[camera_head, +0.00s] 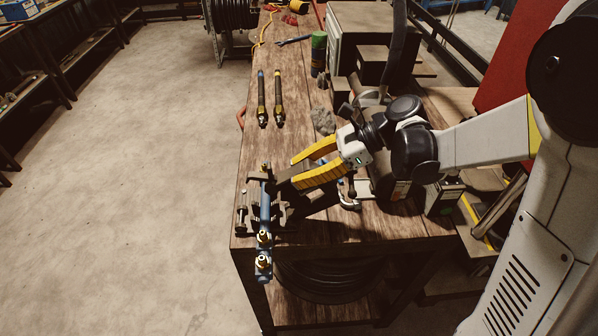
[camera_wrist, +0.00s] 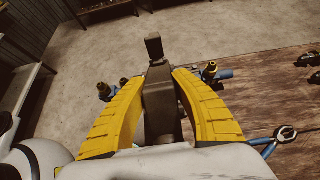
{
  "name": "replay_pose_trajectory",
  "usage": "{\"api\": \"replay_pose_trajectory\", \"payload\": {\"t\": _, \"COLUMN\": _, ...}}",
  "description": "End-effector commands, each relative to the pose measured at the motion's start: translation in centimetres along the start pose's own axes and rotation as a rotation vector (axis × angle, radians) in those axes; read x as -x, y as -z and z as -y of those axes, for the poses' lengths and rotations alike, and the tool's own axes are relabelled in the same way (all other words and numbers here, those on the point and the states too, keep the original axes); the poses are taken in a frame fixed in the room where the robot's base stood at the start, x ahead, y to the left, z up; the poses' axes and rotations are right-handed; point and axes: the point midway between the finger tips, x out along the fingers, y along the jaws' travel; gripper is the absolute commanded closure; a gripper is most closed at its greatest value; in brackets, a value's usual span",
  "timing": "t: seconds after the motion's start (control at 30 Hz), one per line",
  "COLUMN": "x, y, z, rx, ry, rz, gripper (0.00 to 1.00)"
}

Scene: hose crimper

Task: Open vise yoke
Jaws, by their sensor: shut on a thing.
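The dark vise (camera_head: 243,222) sits at the near left corner of the wooden bench. A blue piece (camera_head: 265,212) with brass fittings (camera_head: 263,261) lies in it and sticks out past the bench's front edge. My gripper (camera_head: 294,172) has yellow fingers and reaches down to the vise from the right. In the wrist view my gripper (camera_wrist: 160,77) is shut on the dark grey vise yoke (camera_wrist: 159,105), with one finger on each side. Brass ends of the blue work show beyond both fingers. The fingers and arm partly hide the vise in the head view.
Two dark hoses with metal fittings (camera_head: 262,100) lie on the bench (camera_head: 300,85) behind the vise. Open concrete floor (camera_head: 150,180) lies to the left.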

Motion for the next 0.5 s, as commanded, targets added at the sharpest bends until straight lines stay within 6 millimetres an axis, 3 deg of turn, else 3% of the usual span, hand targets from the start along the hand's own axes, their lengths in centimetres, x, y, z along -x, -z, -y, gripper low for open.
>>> {"api": "replay_pose_trajectory", "payload": {"t": 0.1, "x": -0.05, "y": 0.01, "z": -0.04, "rx": 0.0, "ry": -0.001, "rz": -0.001, "gripper": 1.0}}
{"api": "replay_pose_trajectory", "payload": {"t": 0.13, "x": -0.05, "y": 0.01, "z": -0.04, "rx": 0.0, "ry": -0.001, "rz": -0.001, "gripper": 0.67}}
{"api": "replay_pose_trajectory", "payload": {"t": 0.2, "x": -0.04, "y": 0.01, "z": -0.04, "rx": 0.0, "ry": -0.001, "rz": -0.001, "gripper": 0.46}}
{"api": "replay_pose_trajectory", "payload": {"t": 0.5, "x": 0.04, "y": 0.01, "z": -0.01, "rx": 0.0, "ry": 0.0, "rz": -0.001, "gripper": 0.46}}
